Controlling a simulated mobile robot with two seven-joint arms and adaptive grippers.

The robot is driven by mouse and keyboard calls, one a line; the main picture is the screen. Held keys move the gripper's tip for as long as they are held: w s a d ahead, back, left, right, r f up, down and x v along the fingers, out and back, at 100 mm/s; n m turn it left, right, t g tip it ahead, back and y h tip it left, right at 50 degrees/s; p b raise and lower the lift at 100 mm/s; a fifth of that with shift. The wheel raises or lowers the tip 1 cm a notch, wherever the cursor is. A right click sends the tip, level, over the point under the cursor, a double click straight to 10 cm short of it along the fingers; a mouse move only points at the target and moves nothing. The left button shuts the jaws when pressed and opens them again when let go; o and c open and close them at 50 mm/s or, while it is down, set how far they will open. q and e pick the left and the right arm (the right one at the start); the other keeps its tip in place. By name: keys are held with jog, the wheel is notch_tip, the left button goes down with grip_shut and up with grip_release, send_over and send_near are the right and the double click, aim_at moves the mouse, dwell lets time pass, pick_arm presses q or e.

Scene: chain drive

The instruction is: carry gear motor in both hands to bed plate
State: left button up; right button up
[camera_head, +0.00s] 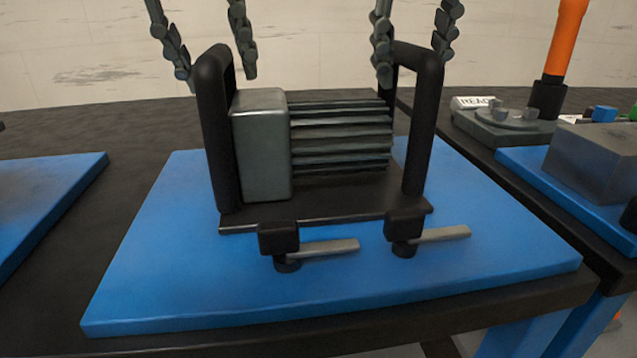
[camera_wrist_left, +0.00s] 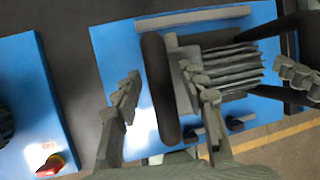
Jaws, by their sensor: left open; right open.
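The gear motor (camera_head: 262,145) has a grey block and a dark ribbed body. It sits upright on a dark base between two tall black handles, on a blue top. My left gripper (camera_head: 219,80) is open at the top of the left handle (camera_head: 218,140), its fingers on either side of it. In the left wrist view, that handle (camera_wrist_left: 160,90) shows between the left gripper's (camera_wrist_left: 158,75) fingers. My right gripper (camera_head: 412,68) is open at the top of the right handle (camera_head: 422,125). Contact cannot be told. I cannot tell which surface is the bed plate.
Two black clamps with grey levers (camera_head: 330,247) (camera_head: 445,234) stand before the motor's base. A blue panel (camera_head: 45,195) lies left. At right, another table holds a grey block (camera_head: 590,160) and an orange post (camera_head: 567,40). A red knob (camera_wrist_left: 50,165) shows in the wrist view.

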pick_arm(q)
jog(key=v, duration=1.2)
pick_arm(e)
jog(key=v, duration=1.2)
